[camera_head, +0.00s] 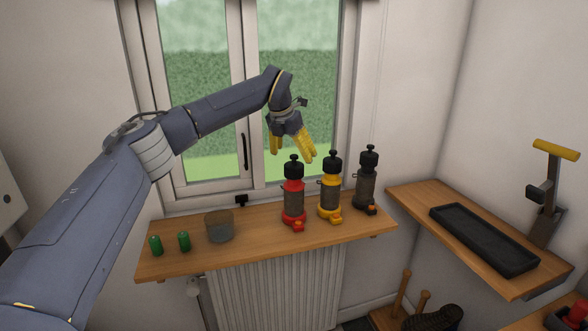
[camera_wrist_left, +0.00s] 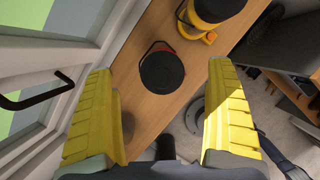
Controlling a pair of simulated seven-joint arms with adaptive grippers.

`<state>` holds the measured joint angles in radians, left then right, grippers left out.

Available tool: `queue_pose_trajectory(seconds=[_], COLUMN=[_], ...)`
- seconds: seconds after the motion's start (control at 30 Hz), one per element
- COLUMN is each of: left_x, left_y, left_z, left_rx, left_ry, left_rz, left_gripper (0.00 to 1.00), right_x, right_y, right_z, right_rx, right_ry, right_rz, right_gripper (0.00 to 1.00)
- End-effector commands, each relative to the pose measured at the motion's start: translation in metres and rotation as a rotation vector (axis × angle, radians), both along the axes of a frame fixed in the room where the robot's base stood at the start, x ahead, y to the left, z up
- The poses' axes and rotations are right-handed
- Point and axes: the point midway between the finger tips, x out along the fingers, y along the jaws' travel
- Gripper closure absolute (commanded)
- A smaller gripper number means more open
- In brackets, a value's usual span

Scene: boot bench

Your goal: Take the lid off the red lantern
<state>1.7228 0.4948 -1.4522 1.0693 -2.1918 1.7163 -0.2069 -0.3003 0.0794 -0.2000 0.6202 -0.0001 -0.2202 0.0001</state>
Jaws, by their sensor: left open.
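The red lantern (camera_head: 293,196) stands upright on the wooden window shelf, with its black knobbed lid (camera_head: 293,168) on top. My left gripper (camera_head: 292,155), with yellow fingers, is open just above and around the height of that lid, and nothing is between its fingers in the head view. In the left wrist view the round black lid (camera_wrist_left: 162,70) shows from above, beyond and between the two open fingertips (camera_wrist_left: 165,85). A bit of red shows at its edge; the rest of the lantern is hidden beneath. My right gripper is not in view.
A yellow lantern (camera_head: 330,192) stands close to the right of the red one, and a dark lantern (camera_head: 367,185) farther right. A black tray (camera_head: 482,240) lies on the right bench.

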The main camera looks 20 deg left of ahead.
Motion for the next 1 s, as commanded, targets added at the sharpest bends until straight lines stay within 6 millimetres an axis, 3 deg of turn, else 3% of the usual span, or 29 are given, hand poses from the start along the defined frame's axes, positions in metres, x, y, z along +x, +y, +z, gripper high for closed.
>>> queue_pose_trajectory(seconds=[0.5, 0.77, 1.0], left_x=[0.015, 0.017, 0.016], left_y=[-0.004, -0.004, -0.004], left_z=[-0.046, -0.049, -0.048], left_rx=[-0.001, 0.000, 0.000], left_ry=[0.001, 0.000, 0.000], left_rz=[0.001, 0.000, 0.000], left_gripper=[0.11, 0.11, 0.37], right_x=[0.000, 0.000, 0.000], right_y=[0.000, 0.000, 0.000], right_z=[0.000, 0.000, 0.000], right_rx=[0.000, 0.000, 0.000], right_ry=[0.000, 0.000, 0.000], right_rz=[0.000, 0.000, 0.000], right_gripper=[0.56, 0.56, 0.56])
